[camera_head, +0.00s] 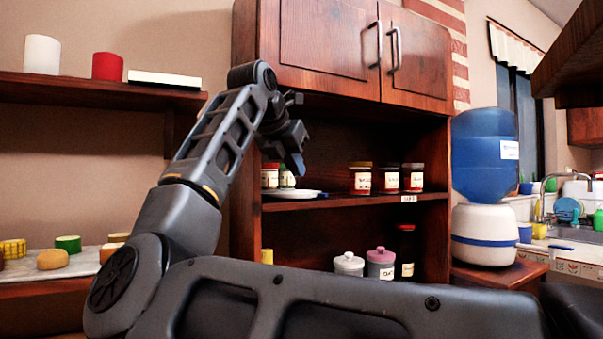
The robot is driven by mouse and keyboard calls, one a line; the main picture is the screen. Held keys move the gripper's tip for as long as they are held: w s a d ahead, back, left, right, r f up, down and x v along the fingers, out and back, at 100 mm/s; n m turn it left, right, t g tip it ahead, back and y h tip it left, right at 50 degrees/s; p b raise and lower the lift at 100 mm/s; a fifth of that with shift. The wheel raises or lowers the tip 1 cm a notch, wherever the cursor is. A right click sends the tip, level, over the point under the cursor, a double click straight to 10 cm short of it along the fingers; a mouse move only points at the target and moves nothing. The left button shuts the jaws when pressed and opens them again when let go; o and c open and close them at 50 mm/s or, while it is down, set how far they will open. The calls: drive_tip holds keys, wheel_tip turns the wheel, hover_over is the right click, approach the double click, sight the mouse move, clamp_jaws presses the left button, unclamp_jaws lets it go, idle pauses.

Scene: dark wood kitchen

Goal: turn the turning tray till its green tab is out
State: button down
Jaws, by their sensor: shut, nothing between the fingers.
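The turning tray (300,193) looks like a flat pale disc on the middle shelf of the open cabinet. Its left part lies behind my arm and the cabinet's side. No green tab shows on the visible rim. My gripper (297,168) is shut and empty, pointing down in front of the cabinet just above the tray. I cannot tell whether it touches the tray or the jars.
Several lidded jars (389,180) stand on the same shelf to the right, above a small label (408,198). Canisters (380,263) and a dark jar (405,250) fill the lower shelf. Closed cabinet doors (325,45) hang above. A water dispenser (485,237) stands at right.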

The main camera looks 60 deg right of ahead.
drive_tip(key=x, duration=0.6)
drive_tip(key=d+r+x, duration=0.1)
drive_tip(key=x, duration=0.3)
drive_tip(key=shift+s+d+r, duration=0.1)
drive_tip(key=shift+d, duration=0.75)
